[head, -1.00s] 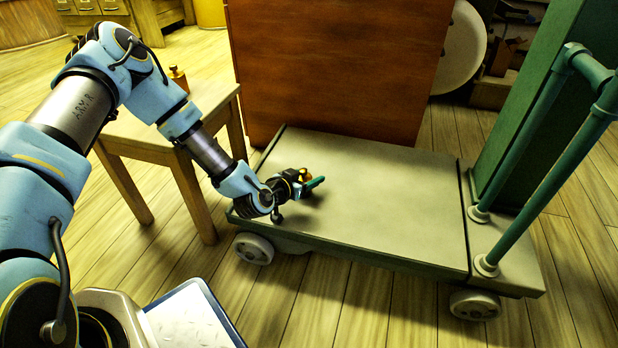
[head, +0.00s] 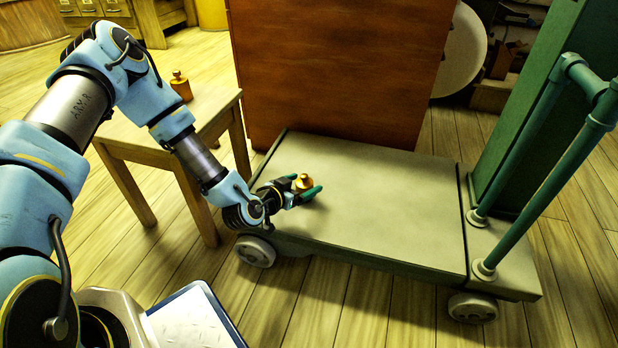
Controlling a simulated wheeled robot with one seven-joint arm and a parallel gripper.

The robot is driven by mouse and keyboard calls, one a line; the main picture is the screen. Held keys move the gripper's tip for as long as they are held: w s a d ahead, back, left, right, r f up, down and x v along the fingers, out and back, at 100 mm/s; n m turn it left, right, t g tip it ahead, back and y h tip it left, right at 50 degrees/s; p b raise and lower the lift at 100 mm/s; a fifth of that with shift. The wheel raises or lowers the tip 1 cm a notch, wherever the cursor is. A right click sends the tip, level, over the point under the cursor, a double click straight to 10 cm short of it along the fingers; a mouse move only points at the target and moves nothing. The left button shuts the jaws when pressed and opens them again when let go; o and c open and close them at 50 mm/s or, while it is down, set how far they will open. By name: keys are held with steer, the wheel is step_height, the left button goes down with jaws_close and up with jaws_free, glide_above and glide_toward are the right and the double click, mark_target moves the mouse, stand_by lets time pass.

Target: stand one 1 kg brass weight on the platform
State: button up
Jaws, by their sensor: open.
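A brass weight (head: 304,182) stands on the left part of the platform (head: 385,200), a flat pale deck on a green wheeled frame. My gripper (head: 306,188) is low over the deck at the weight, its green-tipped fingers open. The weight shows between or just beyond the fingers; its lower part is partly hidden by them, and I cannot tell whether they touch it. Another brass weight (head: 181,86) stands upright on the small wooden table (head: 215,103) behind my arm.
A large brown wooden cabinet (head: 335,70) stands behind the platform. A green post (head: 535,110) and green handle rails (head: 545,165) rise at the platform's right end. Most of the deck's middle and right is bare. Plank floor is clear in front.

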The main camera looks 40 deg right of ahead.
steer(key=p+v, duration=0.2)
steer(key=v, duration=0.6)
steer(key=shift+r, duration=0.15)
steer(key=shift+a, duration=0.15)
